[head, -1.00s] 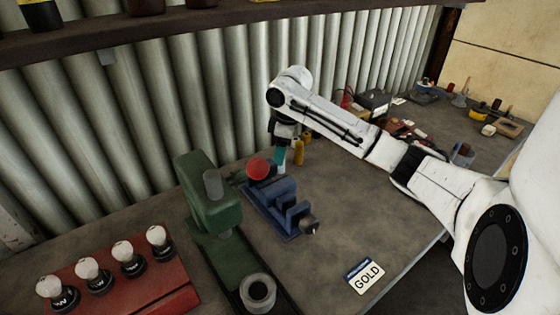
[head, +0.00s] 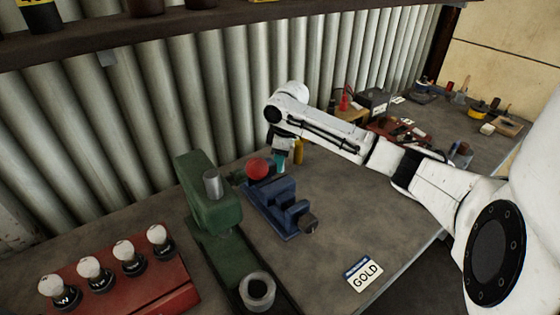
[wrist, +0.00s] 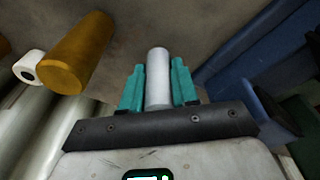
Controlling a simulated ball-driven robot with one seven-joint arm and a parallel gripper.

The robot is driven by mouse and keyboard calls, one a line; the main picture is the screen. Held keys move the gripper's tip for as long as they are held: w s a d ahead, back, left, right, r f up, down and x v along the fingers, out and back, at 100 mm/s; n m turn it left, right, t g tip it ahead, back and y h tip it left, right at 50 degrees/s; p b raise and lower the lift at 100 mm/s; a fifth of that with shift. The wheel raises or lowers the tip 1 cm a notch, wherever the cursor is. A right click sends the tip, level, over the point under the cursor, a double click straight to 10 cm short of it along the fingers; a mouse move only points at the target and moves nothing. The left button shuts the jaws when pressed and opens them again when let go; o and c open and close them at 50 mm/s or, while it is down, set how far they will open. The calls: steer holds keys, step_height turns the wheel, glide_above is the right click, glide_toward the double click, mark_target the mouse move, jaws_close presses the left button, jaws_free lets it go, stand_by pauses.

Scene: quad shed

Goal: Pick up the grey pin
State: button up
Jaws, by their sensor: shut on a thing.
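The grey pin (wrist: 158,78) is a pale, smooth upright-looking cylinder between the two teal fingers of my gripper (wrist: 159,88) in the wrist view. The fingers flank it on both sides, shut on it, and its rounded end shows just past their tips. In the head view my gripper (head: 280,160) is low over the bench, behind the blue vise and just right of a red ball. The pin is mostly hidden there by the fingers and the vise.
An amber cylinder (head: 299,151) stands close to the right of my gripper; it also shows in the wrist view (wrist: 76,55). The blue vise (head: 284,210), red ball (head: 258,168) and green press (head: 208,205) are near. A GOLD card (head: 363,273) lies in front. A corrugated wall is behind.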

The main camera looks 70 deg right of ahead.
jaws_close()
steer(key=shift+r, duration=0.1)
steer(key=shift+w+r, duration=0.1)
steer(key=shift+r, duration=0.5)
steer(key=s+a+r, duration=0.9)
steer(key=s+r, duration=0.1)
steer(key=r, duration=0.1)
steer(key=shift+s+r+b, duration=0.3)
steer(key=shift+s+b, duration=0.1)
